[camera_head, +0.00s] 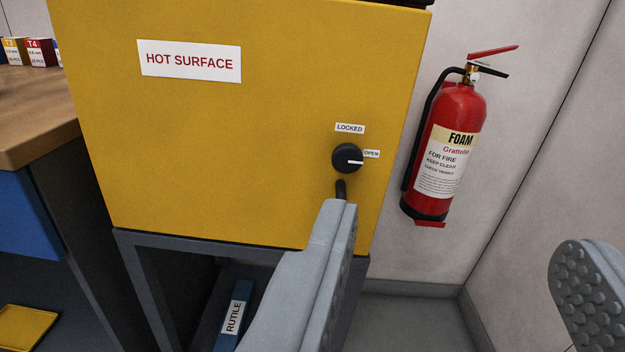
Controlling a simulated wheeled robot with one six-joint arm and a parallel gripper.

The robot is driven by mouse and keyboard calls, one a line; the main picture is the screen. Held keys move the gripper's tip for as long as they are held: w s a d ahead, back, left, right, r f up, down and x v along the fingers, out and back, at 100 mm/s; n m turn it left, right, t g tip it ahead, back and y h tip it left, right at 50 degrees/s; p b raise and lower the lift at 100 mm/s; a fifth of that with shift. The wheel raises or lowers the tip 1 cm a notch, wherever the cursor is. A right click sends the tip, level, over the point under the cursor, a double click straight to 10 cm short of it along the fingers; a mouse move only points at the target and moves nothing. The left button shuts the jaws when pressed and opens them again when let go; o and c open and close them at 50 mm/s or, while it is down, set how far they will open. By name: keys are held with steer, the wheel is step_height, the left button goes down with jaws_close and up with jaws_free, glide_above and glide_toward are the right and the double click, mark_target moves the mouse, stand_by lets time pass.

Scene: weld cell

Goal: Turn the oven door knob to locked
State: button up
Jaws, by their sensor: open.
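The yellow oven door (220,130) fills the left and middle of the view and bears a "HOT SURFACE" label. The black round knob (345,160) sits near its right edge. The knob's white mark points right, toward the "OPEN" label (371,154). The "LOCKED" label (350,128) is above the knob. A dark handle shows just below the knob, partly hidden by my left finger. My gripper (455,245) is open and empty, its fingers wide apart. The left finger's tip is below the knob and the right finger is far to the right, near the wall.
A red foam fire extinguisher (453,140) hangs on the wall right of the oven. A wooden bench (40,115) with small boxes stands at left. A dark stand under the oven holds a blue "RUTILE" box (233,315). A yellow tray (25,328) lies lower left.

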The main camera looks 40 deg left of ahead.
mark_target(347, 163)
steer(key=w+a+f+n+g+y, duration=0.25)
steer(key=w+a+f+y, duration=0.2)
steer(key=f, duration=0.45)
steer(key=shift+m+h, duration=0.45)
steer(key=x, duration=1.7)
steer(key=shift+w+d+f, duration=0.1)
steer(key=shift+w+d, duration=0.2)
steer(key=shift+w, duration=0.05)
steer(key=c, duration=0.9)
